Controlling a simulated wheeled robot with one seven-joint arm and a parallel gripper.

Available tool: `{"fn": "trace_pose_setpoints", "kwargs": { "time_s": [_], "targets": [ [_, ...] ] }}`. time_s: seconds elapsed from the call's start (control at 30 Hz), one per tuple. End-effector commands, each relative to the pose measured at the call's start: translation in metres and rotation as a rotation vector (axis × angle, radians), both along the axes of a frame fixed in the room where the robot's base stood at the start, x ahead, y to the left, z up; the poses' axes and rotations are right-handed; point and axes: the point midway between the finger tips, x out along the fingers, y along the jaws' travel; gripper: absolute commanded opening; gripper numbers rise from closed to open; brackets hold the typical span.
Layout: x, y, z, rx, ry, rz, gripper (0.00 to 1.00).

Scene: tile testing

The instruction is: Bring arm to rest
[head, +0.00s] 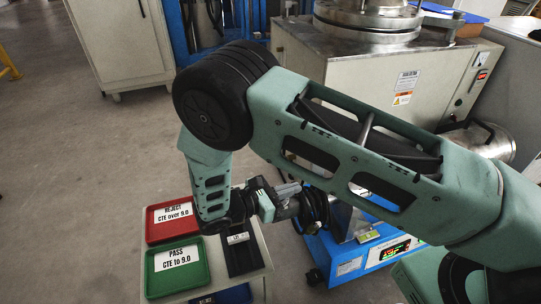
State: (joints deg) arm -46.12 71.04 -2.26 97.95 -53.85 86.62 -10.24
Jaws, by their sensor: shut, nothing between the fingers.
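My teal and black arm reaches in from the right of the head view, bends at a large black elbow joint and hangs down over a small light stand (256,283). My gripper (294,192) is at its lower end, pointing right, small and partly dark against the machine behind it. It is shut, with nothing held. It is above and to the right of the trays and close in the picture to a blue machine (350,262); I cannot tell the gap between them.
A red REJECT tray (152,235) and a green PASS tray (153,287) lie on the stand beside a black holder (240,261). A blue tray (240,292) is cut off below. A steel-topped machine (345,73) and a cabinet (122,45) stand behind. Floor at left is clear.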

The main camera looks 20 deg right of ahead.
Motion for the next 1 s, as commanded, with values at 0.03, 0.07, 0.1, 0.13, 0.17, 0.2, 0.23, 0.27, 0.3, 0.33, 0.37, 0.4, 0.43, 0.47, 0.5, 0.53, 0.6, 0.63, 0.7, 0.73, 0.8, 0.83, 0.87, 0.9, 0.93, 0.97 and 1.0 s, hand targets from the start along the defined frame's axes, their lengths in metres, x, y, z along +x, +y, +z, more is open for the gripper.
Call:
{"fn": "trace_pose_setpoints", "kwargs": {
  "time_s": [0.03, 0.07, 0.1, 0.13, 0.17, 0.2, 0.23, 0.27, 0.3, 0.33, 0.37, 0.4, 0.43, 0.47, 0.5, 0.53, 0.6, 0.63, 0.7, 0.73, 0.8, 0.83, 0.87, 0.9, 0.93, 0.97, 1.0],
  "targets": [
    [0.000, 0.001, 0.000, 0.000, 0.000, 0.000, 0.00],
    [0.000, 0.001, 0.000, 0.000, 0.000, 0.000, 0.00],
    [0.000, 0.001, 0.000, 0.000, 0.000, 0.000, 0.00],
    [0.000, 0.001, 0.000, 0.002, 0.000, -0.002, 0.00],
    [-0.001, 0.001, 0.002, 0.008, -0.001, -0.006, 0.00],
    [-0.003, 0.001, 0.004, 0.024, 0.000, -0.018, 0.00],
    [-0.004, 0.001, 0.007, 0.042, -0.001, -0.031, 0.00],
    [-0.007, 0.001, 0.011, 0.066, -0.003, -0.046, 0.00],
    [-0.011, 0.001, 0.017, 0.105, -0.003, -0.076, 0.00],
    [-0.015, 0.002, 0.022, 0.142, -0.005, -0.101, 0.00],
    [-0.020, 0.003, 0.028, 0.183, -0.007, -0.128, 0.00],
    [-0.028, 0.004, 0.036, 0.243, -0.013, -0.171, 0.00],
    [-0.035, 0.006, 0.043, 0.291, -0.017, -0.203, 0.00],
    [-0.041, 0.008, 0.050, 0.340, -0.023, -0.235, 0.00],
    [-0.051, 0.010, 0.059, 0.404, -0.030, -0.277, 0.00],
    [-0.057, 0.013, 0.066, 0.451, -0.037, -0.308, 0.00],
    [-0.074, 0.018, 0.082, 0.559, -0.058, -0.378, 0.00],
    [-0.080, 0.020, 0.089, 0.604, -0.068, -0.408, 0.00],
    [-0.097, 0.026, 0.105, 0.709, -0.094, -0.473, 0.00],
    [-0.104, 0.028, 0.112, 0.753, -0.106, -0.500, 0.00],
    [-0.119, 0.033, 0.128, 0.853, -0.141, -0.562, 0.00],
    [-0.126, 0.036, 0.135, 0.894, -0.156, -0.586, 0.00],
    [-0.132, 0.038, 0.142, 0.935, -0.174, -0.612, 0.00],
    [-0.141, 0.040, 0.150, 0.989, -0.196, -0.642, 0.00],
    [-0.147, 0.042, 0.156, 1.029, -0.216, -0.666, 0.00],
    [-0.153, 0.043, 0.161, 1.067, -0.236, -0.689, 0.00],
    [-0.161, 0.045, 0.168, 1.113, -0.261, -0.717, 0.00]
  ]
}}
